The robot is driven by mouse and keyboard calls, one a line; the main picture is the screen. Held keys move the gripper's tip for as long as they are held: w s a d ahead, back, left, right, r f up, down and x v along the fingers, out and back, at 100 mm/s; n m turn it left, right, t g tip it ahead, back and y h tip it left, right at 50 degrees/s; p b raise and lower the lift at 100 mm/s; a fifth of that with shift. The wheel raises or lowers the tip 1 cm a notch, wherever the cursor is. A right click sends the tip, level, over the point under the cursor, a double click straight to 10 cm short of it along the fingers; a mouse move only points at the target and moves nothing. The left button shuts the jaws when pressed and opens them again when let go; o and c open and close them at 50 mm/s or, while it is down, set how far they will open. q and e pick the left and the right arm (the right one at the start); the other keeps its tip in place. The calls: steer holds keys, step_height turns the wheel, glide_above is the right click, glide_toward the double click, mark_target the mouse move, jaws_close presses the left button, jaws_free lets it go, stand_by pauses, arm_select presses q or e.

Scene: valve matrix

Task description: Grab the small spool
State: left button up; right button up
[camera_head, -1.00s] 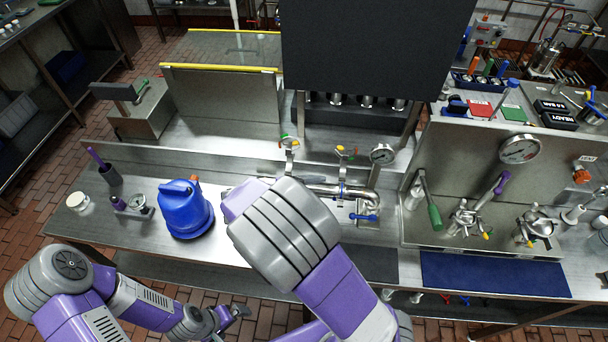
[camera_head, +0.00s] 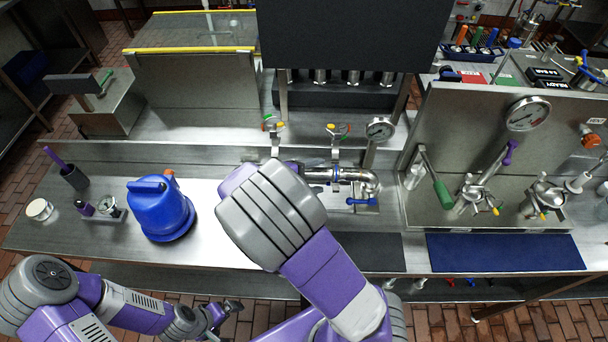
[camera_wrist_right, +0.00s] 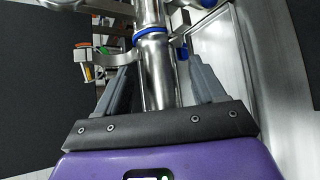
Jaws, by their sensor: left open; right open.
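A steel pipe piece with a blue ring (camera_wrist_right: 150,60) runs between the fingers of my right gripper (camera_wrist_right: 162,82) in the right wrist view. It looks like the small spool, but I cannot be sure. The fingers are open, one on each side of it; contact is not clear. In the head view the steel pipework (camera_head: 338,174) shows just right of my right wrist, which hides the right fingers and part of the pipe. My left gripper (camera_head: 226,310) is open and empty, low in front of the bench edge.
A blue jug (camera_head: 160,208) stands left of my right wrist. A small gauge (camera_head: 108,203) and a white-topped jar (camera_head: 39,209) are farther left. A blue valve handle (camera_head: 361,201) sits below the pipework. A panel with a large gauge (camera_head: 527,114) and a blue mat (camera_head: 505,252) lie right.

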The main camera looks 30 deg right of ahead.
steer(key=shift+x, duration=0.95)
steer(key=shift+c, duration=0.3)
steer(key=c, duration=1.2)
steer(key=shift+r, duration=0.15)
